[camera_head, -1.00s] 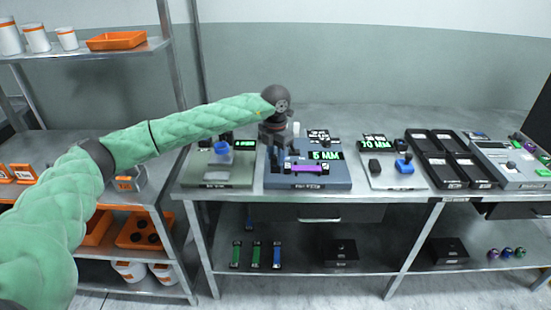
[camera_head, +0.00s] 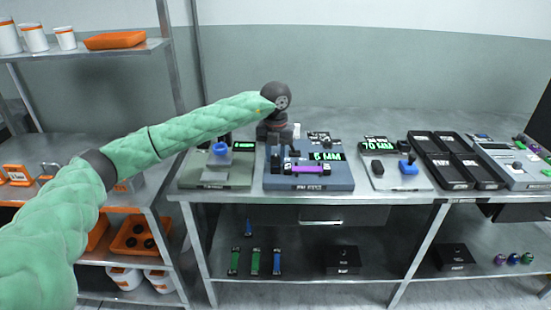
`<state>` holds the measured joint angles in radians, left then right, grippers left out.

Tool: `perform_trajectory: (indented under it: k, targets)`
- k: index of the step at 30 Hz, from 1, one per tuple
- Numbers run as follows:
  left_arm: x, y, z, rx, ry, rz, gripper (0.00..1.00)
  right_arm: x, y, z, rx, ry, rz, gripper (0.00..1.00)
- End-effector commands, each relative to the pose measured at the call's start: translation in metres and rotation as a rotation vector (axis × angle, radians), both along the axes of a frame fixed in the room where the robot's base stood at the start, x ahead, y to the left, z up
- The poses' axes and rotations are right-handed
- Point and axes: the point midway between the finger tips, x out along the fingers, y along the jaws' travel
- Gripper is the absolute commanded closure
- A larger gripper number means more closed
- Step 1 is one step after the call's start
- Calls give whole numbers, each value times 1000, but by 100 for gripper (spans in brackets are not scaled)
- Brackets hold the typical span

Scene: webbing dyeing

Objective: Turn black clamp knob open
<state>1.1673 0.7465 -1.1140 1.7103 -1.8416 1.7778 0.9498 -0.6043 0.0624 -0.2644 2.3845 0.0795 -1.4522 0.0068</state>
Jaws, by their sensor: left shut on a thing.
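A blue-grey clamp device (camera_head: 338,178) stands on the bench with a lit green display (camera_head: 327,156). A purple webbing piece (camera_head: 307,169) lies across its front. My left arm reaches in from the left. My left gripper (camera_head: 273,150) points down over the device's left rear part. It is shut on a small dark part there, which looks like the black clamp knob. The knob is mostly hidden by the fingers and too small to make out clearly. My right gripper is not in view.
A green-grey device (camera_head: 216,185) with a blue knob (camera_head: 220,149) stands to the left. A pale device (camera_head: 398,180) with a blue block (camera_head: 408,168) and black trays (camera_head: 467,183) stand to the right. The bench behind the devices is clear.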

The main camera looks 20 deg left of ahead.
Motion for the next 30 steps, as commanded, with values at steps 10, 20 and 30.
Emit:
perform_trajectory:
  k: [10, 20, 30]
  targets:
    - [2, 1, 4, -2, -7, 59, 94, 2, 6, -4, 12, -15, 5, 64]
    - [2, 1, 4, -1, -7, 60, 94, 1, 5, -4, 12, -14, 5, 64]
    - [1, 0, 2, -1, -3, 58, 49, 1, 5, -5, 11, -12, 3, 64]
